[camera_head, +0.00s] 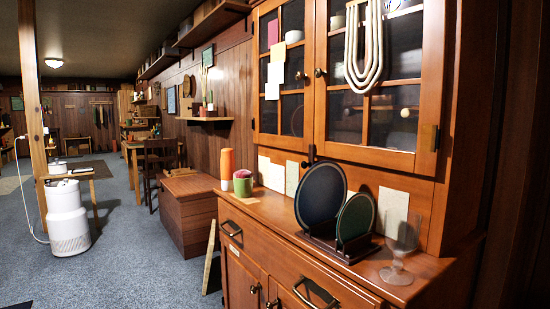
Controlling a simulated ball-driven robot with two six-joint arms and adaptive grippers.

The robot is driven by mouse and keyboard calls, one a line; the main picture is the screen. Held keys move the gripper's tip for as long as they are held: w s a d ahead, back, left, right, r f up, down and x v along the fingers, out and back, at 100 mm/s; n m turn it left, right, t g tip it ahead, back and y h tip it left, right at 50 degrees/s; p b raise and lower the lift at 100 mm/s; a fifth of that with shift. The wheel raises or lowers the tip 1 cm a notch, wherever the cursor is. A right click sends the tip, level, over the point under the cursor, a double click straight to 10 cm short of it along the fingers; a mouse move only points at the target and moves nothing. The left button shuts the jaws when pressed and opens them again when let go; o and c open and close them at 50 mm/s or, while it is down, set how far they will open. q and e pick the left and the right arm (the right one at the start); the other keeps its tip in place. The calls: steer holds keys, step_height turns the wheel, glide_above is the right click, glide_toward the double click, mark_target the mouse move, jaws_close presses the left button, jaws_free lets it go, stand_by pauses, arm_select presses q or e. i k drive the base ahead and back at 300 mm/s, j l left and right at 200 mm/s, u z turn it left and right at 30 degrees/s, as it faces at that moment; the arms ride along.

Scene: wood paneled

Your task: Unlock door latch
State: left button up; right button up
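A wooden hutch with two glass-paned doors fills the right side of the head view. The left door (307,100) and right door (421,148) both look shut. A small dark fitting (311,153) sits low where the two doors meet; it may be a latch, but it is too small to tell its position. A dark round knob (319,72) is higher on the right door's edge. Neither of my grippers is in view.
On the hutch counter stand dark round plates (321,200) in a rack, a glass goblet (398,245), a green cup (243,187) and an orange cylinder (226,163). A looped pale hanging (363,50) covers part of the right door. Carpet (140,260) at left is open.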

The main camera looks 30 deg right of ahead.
mark_target(310, 157)
steer(key=i+j+z, duration=0.2)
steer(key=i+z, duration=0.2)
steer(key=i+j+z, duration=0.3)
steer(key=i+z, duration=0.15)
steer(key=i+j+z, duration=0.4)
steer(key=i+j, duration=0.05)
steer(key=j, duration=0.05)
